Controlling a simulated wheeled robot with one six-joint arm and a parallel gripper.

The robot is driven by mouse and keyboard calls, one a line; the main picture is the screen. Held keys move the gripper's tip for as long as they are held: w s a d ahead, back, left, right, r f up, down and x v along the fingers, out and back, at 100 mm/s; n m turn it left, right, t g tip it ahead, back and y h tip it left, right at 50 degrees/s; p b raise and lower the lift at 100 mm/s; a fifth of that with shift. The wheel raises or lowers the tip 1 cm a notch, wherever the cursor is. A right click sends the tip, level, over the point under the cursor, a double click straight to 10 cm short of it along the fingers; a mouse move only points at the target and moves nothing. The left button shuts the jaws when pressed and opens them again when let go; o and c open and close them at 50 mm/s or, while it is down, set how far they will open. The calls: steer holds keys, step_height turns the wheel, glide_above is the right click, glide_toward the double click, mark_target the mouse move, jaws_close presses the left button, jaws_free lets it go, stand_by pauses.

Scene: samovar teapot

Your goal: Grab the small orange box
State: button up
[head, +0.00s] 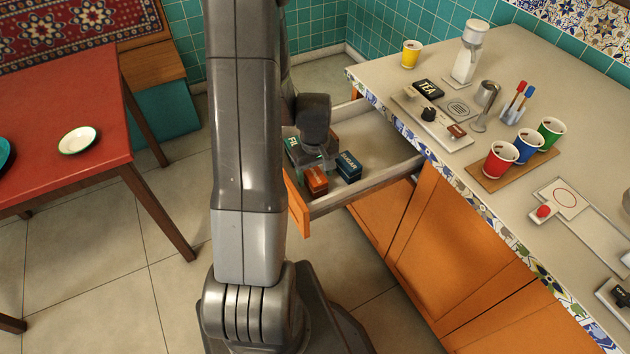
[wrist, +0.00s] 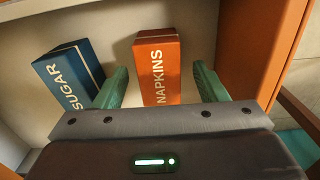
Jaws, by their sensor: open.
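The small orange box (head: 316,181) lies in the open drawer near its front. In the wrist view the orange box (wrist: 158,68) reads "NAPKINS". My gripper (head: 318,150) is inside or just above the drawer, right by the orange box. In the wrist view my gripper (wrist: 160,85) is open, with one green fingertip on each side of the orange box. Gaps show between the box and both fingers, so it is not held.
A blue "SUGAR" box (wrist: 70,78) stands left of the orange box, close to the left finger; it also shows in the head view (head: 349,166). The drawer wall (head: 365,186) bounds the space. The counter (head: 400,80) rises to the right.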

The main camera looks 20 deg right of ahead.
mark_target(315, 175)
steer(key=shift+f, duration=1.6)
steer(key=c, duration=1.1)
